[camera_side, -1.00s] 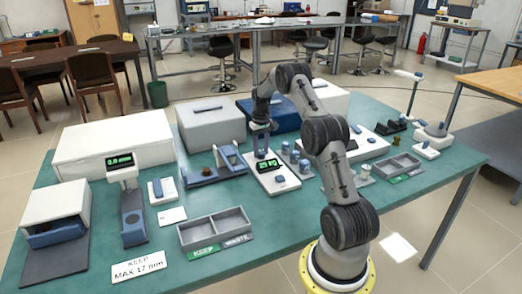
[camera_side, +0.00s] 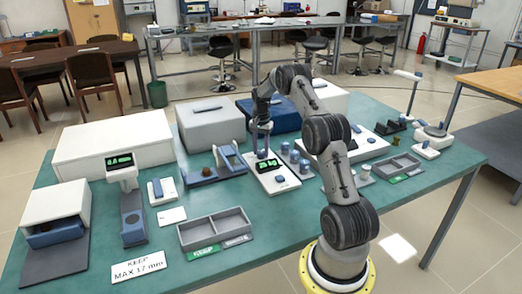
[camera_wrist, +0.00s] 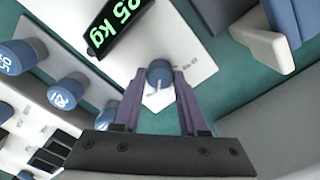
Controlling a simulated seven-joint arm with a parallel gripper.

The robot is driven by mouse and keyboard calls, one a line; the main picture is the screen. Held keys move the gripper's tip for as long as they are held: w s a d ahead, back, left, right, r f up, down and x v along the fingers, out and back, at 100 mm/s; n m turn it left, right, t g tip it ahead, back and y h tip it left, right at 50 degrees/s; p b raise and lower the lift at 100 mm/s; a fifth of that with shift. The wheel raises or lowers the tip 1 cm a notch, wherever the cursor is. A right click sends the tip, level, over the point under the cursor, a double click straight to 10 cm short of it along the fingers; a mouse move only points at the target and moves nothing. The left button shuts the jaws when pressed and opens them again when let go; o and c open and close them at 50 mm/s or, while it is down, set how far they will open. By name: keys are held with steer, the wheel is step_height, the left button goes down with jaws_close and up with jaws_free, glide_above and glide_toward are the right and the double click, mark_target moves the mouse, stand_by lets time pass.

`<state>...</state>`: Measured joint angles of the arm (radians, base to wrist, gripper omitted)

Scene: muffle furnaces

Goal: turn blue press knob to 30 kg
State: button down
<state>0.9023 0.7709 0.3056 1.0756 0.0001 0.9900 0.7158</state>
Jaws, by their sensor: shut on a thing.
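The blue press knob (camera_wrist: 160,74) is on a white panel (camera_wrist: 193,57), with a pale mark on its face. My gripper (camera_wrist: 161,80) has its two purple fingers closed around the knob. In the side view my gripper (camera_side: 261,153) points down at the far end of the white panel (camera_side: 284,186) and hides the knob. The display (camera_wrist: 112,25) beside the knob reads about 25 kg in green. It also shows in the side view (camera_side: 269,165), just in front of the gripper.
Blue-capped cylinders with number labels (camera_wrist: 66,92) stand close beside the panel. A blue-grey bracket (camera_side: 229,160) stands to the left, and a two-part grey tray (camera_side: 214,229) is in front.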

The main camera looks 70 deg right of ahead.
mark_target(261, 152)
steer(key=shift+r+m, duration=0.15)
steer(key=shift+m, duration=0.65)
steer(key=shift+c, duration=2.2)
jaws_free()
step_height(261, 152, up, 14)
